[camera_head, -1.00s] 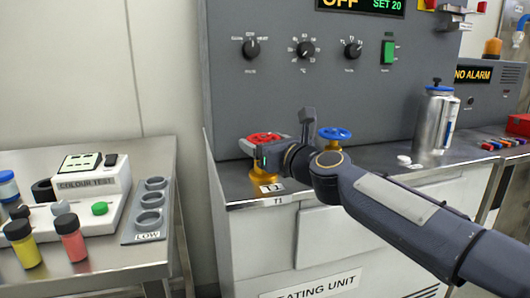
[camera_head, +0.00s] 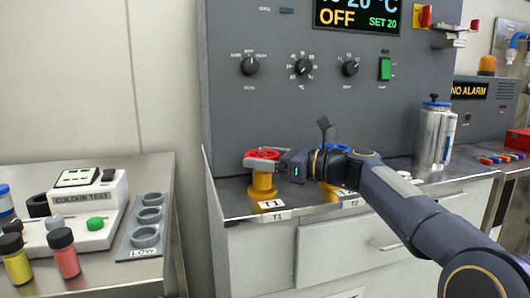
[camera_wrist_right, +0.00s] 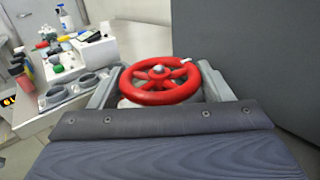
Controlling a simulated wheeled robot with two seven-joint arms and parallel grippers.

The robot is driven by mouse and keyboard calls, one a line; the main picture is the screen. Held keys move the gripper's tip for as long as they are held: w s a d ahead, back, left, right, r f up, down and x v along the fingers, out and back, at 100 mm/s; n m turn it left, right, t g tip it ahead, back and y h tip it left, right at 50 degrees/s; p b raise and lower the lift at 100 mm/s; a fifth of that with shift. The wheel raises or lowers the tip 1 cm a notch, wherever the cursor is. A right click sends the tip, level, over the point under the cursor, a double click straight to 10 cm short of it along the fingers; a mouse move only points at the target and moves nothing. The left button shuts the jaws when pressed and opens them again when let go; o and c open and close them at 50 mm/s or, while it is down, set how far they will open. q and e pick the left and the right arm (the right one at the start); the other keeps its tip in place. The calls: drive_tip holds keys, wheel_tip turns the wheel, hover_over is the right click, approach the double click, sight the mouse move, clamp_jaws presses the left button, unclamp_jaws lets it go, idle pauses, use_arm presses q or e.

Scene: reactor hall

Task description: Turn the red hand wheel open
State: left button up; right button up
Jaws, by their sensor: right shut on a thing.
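The red hand wheel (camera_head: 263,154) sits on a yellow valve body (camera_head: 263,184) behind the T1 label, at the left end of the steel bench top. My right gripper (camera_head: 262,163) reaches in from the right at wheel height and is shut on the red wheel's rim. In the right wrist view the red wheel (camera_wrist_right: 160,81) lies between the two grey fingers, one on each side of it. A blue hand wheel (camera_head: 334,147) stands to the right behind my right wrist, partly hidden. My left gripper is not in view.
The grey control panel (camera_head: 300,110) rises close behind the wheels. A silver flask (camera_head: 433,138) stands on the bench to the right. A separate table at left holds a colour test unit (camera_head: 84,208), a rack marked LOW (camera_head: 146,232) and several bottles.

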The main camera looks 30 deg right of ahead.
drive_tip(key=shift+n+g+y+p, duration=0.55)
drive_tip(key=shift+n+g+y, duration=0.05)
drive_tip(key=shift+y, duration=0.1)
drive_tip(key=o, duration=1)
